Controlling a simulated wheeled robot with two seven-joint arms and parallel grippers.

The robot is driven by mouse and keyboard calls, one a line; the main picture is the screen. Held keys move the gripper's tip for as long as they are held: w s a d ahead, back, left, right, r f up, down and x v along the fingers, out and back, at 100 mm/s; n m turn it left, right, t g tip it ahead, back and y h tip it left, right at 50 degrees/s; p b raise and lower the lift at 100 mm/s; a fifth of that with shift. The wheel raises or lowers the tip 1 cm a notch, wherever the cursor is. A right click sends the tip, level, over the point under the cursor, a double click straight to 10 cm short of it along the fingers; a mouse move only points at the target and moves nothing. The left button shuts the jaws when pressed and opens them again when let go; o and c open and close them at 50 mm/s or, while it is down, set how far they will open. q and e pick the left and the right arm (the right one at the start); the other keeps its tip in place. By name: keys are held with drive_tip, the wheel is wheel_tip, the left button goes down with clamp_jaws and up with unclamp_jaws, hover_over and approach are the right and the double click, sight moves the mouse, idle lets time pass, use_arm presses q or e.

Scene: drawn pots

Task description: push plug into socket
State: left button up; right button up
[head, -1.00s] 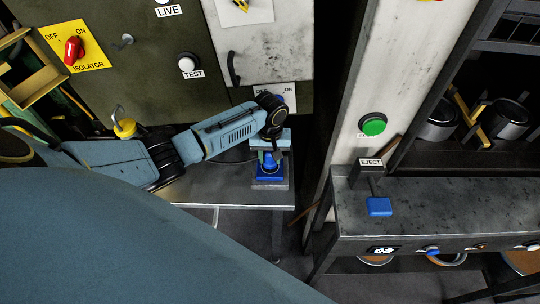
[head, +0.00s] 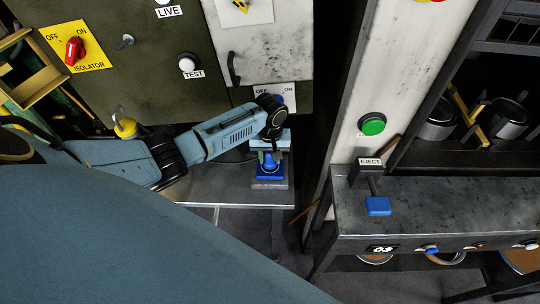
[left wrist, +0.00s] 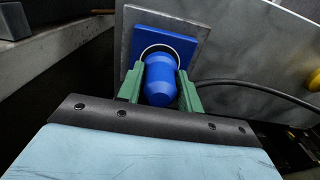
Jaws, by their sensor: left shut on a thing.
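The blue plug (left wrist: 160,80) is a rounded cylinder between the green fingers of my left gripper (left wrist: 160,88) in the left wrist view. My left gripper (head: 268,158) is shut on it. The socket (left wrist: 184,46) is a blue square plate with a pale ring, on a grey base. The plug's far end lies at the ring; how deep it sits I cannot tell. In the head view the blue socket (head: 271,178) is on the metal bench (head: 225,190), with my gripper directly above it. My right gripper is not in view.
A dark cable (left wrist: 260,90) runs right from near the plug. Behind the bench are cabinets with a red isolator switch (head: 74,48) and a white test button (head: 187,64). To the right stands a machine with a green button (head: 372,124) and a blue-ended eject lever (head: 378,206).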

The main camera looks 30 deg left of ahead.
use_arm(q)
drive_tip(key=shift+f, duration=0.45)
drive_tip(key=o, duration=1)
drive_tip(key=shift+r, duration=0.1)
wheel_tip(320, 180, up, 13)
drive_tip(key=shift+r+p, duration=0.15)
drive_tip(key=shift+p, duration=0.35)
